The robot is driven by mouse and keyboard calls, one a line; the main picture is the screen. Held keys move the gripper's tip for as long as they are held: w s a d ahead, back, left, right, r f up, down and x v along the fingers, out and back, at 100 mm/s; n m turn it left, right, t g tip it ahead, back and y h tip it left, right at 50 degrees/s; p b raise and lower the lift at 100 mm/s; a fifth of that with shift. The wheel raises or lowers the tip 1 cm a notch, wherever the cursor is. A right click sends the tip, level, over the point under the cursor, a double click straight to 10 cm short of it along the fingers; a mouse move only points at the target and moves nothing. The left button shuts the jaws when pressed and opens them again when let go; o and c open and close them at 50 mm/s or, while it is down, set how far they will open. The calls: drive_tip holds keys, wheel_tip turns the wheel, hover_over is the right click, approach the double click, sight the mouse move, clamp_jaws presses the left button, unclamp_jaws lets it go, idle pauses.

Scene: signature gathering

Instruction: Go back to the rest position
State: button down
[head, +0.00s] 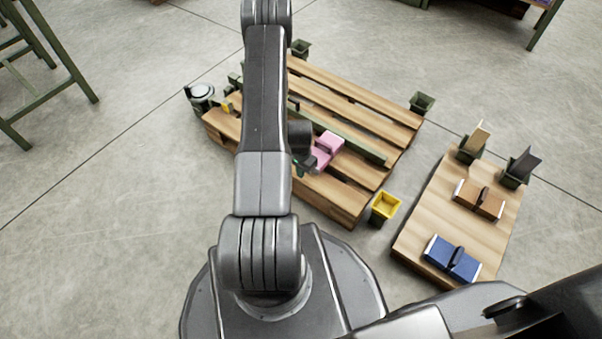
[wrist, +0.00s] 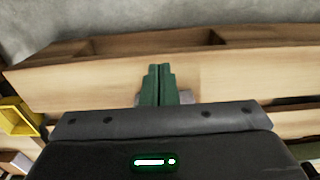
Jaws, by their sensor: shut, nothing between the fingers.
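My gripper shows in the wrist view (wrist: 158,80) as two green fingers pressed together, with nothing between them. Behind the fingers is the wooden side of a pallet (wrist: 75,80). In the head view my arm reaches out over the slatted wooden pallet (head: 350,105) and hides part of it. The gripper (head: 300,168) shows only as a small dark green bit at the pallet's near edge. A pink block (head: 327,150) lies on the pallet just beside it. I cannot tell from the head view whether they touch.
A yellow bin (head: 385,206) stands at the pallet's near right corner. To the right, a wooden board (head: 425,225) carries a blue case (head: 452,259) and a brown case (head: 479,199). Dark bins stand around the pallet. A green-legged frame (head: 70,75) stands at left. Open concrete floor lies at left.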

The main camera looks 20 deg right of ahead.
wheel_tip(320, 180, up, 8)
drive_tip(key=p, duration=0.2)
drive_tip(key=shift+d+r+p, duration=0.15)
drive_tip(key=shift+r+p, duration=0.1)
drive_tip(key=shift+p, duration=0.1)
